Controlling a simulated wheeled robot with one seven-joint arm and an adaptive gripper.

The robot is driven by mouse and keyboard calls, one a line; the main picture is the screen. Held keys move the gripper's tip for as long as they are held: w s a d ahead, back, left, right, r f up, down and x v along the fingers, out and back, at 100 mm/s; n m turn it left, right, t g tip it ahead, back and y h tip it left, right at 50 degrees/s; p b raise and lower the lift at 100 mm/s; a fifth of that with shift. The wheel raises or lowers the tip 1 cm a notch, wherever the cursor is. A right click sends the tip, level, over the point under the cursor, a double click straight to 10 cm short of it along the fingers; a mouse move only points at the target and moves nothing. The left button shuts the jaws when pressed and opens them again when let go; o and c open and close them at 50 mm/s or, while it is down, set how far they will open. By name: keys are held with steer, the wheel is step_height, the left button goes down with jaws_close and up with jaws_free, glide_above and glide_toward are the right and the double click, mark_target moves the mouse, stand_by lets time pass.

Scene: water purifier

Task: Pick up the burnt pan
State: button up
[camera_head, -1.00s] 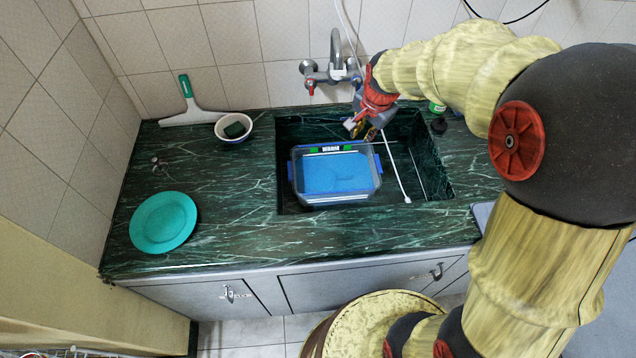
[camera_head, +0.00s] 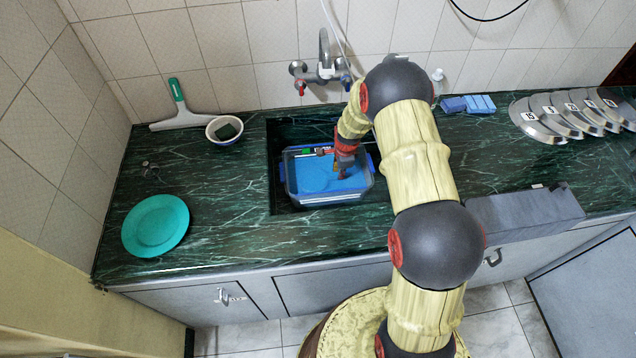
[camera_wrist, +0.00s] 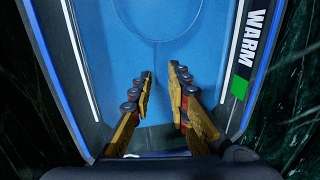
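I cannot make out a clearly recognisable burnt pan in any view. A clear tub with blue edges (camera_head: 288,172) and a "WARM" label stands in the sink, its inside bright blue. In the wrist view, the tub (camera_wrist: 55,65) surrounds a blue area with a faint round outline (camera_wrist: 155,38); I cannot tell what this outline belongs to. My gripper (camera_head: 343,174) points down over the right part of the tub. In the wrist view, my gripper (camera_wrist: 160,72) has its fingers apart with nothing between them.
A teal plate (camera_head: 156,225) lies on the green counter (camera_head: 225,235) at left. A bowl with a dark sponge (camera_head: 224,130) and a squeegee (camera_head: 182,115) are behind it. The tap (camera_head: 324,65) rises behind the tub. Numbered metal discs (camera_head: 540,122) and blue blocks (camera_head: 470,104) are at right.

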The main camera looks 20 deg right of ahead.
mark_target(323, 180)
steer(key=f, duration=0.1)
steer(key=f+b, duration=0.2)
steer(key=f, duration=0.1)
steer(key=shift+w+a+f, duration=0.1)
steer(key=shift+w+a, duration=0.2)
steer(key=shift+w, duration=0.05)
steer(key=shift+w+f, duration=0.2)
steer(key=shift+f, duration=0.25)
steer(key=shift+r, duration=0.1)
steer(key=c, duration=0.4)
jaws_close()
